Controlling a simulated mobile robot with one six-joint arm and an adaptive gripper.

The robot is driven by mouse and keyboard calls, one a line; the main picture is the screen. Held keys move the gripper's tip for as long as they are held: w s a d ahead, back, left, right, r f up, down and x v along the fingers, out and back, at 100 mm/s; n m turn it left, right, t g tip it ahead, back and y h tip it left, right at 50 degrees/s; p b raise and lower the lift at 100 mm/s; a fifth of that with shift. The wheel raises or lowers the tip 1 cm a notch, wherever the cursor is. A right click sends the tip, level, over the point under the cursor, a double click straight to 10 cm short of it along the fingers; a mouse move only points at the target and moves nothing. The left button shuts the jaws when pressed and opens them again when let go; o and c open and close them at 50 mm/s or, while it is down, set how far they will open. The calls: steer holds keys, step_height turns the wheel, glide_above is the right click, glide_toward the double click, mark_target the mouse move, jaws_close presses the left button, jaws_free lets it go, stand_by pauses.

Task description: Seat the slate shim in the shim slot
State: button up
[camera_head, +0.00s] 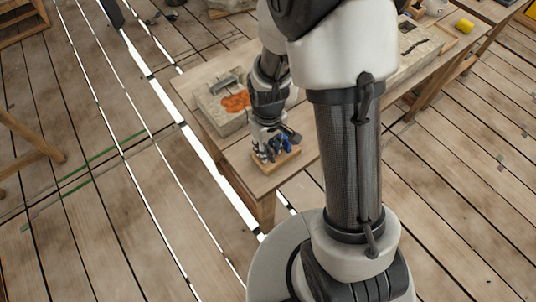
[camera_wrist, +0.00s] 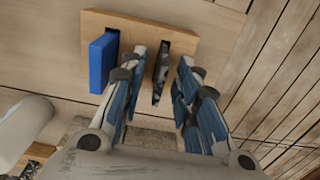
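The slate shim (camera_wrist: 161,75), a thin dark mottled grey piece, stands in a wooden holder (camera_wrist: 205,23) in the wrist view. My gripper (camera_wrist: 162,65) reaches over the holder with one finger on each side of the shim. Gaps show between the shim and both fingers, so it looks open. In the head view my gripper (camera_head: 271,150) is low over the holder (camera_head: 285,163) at the table's near corner, and the shim cannot be made out there. I cannot pick out the shim slot for certain.
A blue piece (camera_wrist: 102,63) stands in the holder, left of my gripper. A pale stone block (camera_head: 211,104) with an orange patch (camera_head: 236,101) lies on the wooden table (camera_head: 189,85) behind it. My arm hides the table's middle. More stonework (camera_head: 416,50) lies farther right.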

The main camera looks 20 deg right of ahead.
steer(key=shift+f, duration=0.7)
steer(key=shift+c, duration=0.3)
jaws_close()
